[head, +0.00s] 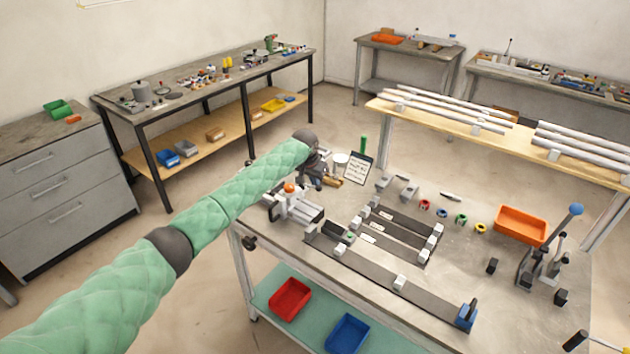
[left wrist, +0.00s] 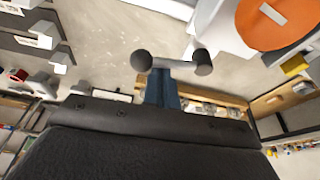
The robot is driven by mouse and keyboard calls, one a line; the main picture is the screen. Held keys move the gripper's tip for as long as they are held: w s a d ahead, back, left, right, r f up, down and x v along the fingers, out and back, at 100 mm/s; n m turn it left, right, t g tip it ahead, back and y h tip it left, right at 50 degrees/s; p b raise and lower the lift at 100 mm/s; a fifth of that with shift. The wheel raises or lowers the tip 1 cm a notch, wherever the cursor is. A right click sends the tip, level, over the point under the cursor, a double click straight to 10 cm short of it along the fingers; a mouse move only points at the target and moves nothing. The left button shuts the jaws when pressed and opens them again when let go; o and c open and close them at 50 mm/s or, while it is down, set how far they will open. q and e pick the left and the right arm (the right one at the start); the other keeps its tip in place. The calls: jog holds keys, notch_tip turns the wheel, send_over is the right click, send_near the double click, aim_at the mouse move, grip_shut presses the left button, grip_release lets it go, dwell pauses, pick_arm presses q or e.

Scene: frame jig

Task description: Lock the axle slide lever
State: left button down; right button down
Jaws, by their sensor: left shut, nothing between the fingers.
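My left gripper (head: 316,180) is shut and empty over the table's far left part, beside a white-and-grey fixture (head: 296,207) with an orange knob (head: 290,187). In the left wrist view the orange knob (left wrist: 280,22) is large at the upper right. A grey T-shaped bar with rounded ends (left wrist: 172,64) on a blue stem stands just beyond the dark gripper housing. I cannot tell whether this bar is the axle slide lever or how it is set. A blue block with a dark handle (head: 467,316) sits at the near right end of the long rail. My right gripper is not in view.
Dark rails with grey blocks (head: 399,283) lie across the middle of the table. An orange bin (head: 520,224), several coloured rings and a blue-knobbed lever press (head: 549,252) stand to the right. A note card (head: 358,168) stands behind the gripper. Bare tabletop lies between rings and rails.

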pick_arm(q)
jog(key=shift+s+a+m, duration=0.25)
jog(key=shift+s+m, duration=0.2)
jog(key=shift+m, duration=0.15)
jog(key=shift+f, duration=0.1)
jog(key=shift+a+f, duration=0.1)
